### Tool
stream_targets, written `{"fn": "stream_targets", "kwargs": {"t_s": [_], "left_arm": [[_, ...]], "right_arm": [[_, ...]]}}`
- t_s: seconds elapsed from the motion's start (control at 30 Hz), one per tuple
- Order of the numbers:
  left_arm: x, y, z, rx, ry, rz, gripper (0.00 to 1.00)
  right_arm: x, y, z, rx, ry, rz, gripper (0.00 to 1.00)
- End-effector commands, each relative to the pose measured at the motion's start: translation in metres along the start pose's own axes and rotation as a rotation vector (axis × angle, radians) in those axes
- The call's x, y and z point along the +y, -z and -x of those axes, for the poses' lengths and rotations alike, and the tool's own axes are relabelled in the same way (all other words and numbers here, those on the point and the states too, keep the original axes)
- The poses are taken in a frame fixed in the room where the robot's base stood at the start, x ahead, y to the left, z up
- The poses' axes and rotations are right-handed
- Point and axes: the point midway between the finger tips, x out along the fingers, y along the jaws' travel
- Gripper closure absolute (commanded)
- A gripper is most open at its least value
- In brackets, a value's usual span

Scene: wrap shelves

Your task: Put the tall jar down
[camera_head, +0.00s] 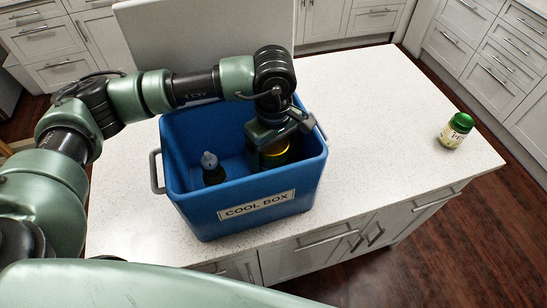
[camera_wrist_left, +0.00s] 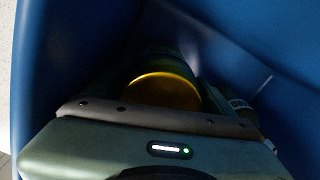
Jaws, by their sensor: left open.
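A tall jar with a gold lid (camera_head: 274,148) stands inside the right part of the blue cool box (camera_head: 188,200). My left gripper (camera_head: 277,136) reaches down into the box right at the jar's lid. Its jaws are open, and the jar is between or just beside them; I cannot tell which. In the left wrist view the gold lid (camera_wrist_left: 164,90) shows just beyond the gripper's edge, with the jar's body dark and mostly hidden. My right gripper is not in view.
A bottle with a pale blue-grey top (camera_head: 210,168) stands in the left part of the box. A green-lidded jar (camera_head: 456,130) stands on the white counter (camera_head: 390,120) at the right. The counter between box and jar is clear.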

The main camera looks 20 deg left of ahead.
Motion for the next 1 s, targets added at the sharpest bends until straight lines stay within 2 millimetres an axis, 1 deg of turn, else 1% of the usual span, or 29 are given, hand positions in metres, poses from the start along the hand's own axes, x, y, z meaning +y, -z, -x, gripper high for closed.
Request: {"fn": "stream_targets", "kwargs": {"t_s": [0.03, 0.2, 0.3, 0.4, 0.5, 0.6, 1.0], "left_arm": [[0.001, 0.001, 0.017, 0.002, -0.004, 0.000, 0.15], [0.001, 0.000, 0.054, 0.001, -0.004, 0.000, 0.15], [0.001, 0.000, 0.072, 0.002, -0.002, 0.000, 0.15], [0.000, 0.000, 0.085, 0.001, -0.002, 0.000, 0.15], [0.000, 0.000, 0.092, 0.001, 0.000, 0.000, 0.15], [0.000, 0.000, 0.095, 0.000, 0.000, 0.000, 0.15], [0.000, 0.000, 0.095, 0.000, 0.000, 0.000, 0.15]], "right_arm": [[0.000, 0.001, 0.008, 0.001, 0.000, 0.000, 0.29], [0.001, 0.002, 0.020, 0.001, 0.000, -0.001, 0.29], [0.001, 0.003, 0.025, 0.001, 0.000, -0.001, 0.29], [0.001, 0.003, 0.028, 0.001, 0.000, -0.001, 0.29], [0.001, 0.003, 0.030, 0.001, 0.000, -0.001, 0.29], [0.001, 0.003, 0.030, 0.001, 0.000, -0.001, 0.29], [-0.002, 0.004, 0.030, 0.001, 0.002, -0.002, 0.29]]}}
